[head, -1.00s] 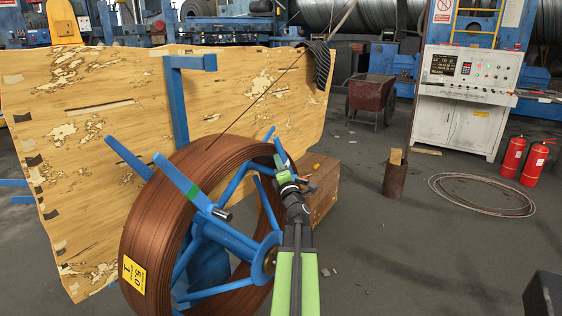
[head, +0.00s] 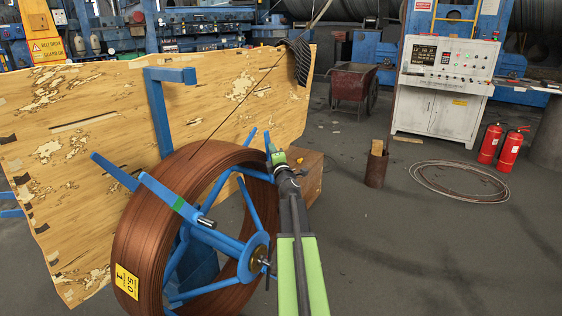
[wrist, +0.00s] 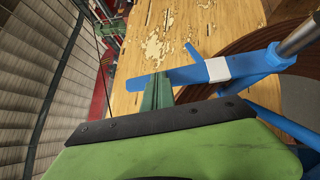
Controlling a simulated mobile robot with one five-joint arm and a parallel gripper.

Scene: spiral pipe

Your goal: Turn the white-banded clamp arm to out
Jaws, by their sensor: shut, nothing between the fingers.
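The white-banded clamp arm (wrist: 190,73) is a flat blue bar with a white band (wrist: 217,69), running across the upper right of the wrist view. In the head view its band does not show, as my gripper covers that part of the reel. My gripper (head: 277,158) is at the right upper rim of the copper coil (head: 140,235). In the wrist view my shut green fingers (wrist: 157,93) overlap the bar's left end, left of the band. I cannot tell whether they touch it. Nothing is held.
A green-banded clamp arm (head: 165,195) stands on the coil's near left side. The blue spoked hub (head: 245,258) is inside the coil. A worn wooden board (head: 90,130) stands behind it. A rusty tube (head: 377,165) and open floor (head: 400,245) are to the right.

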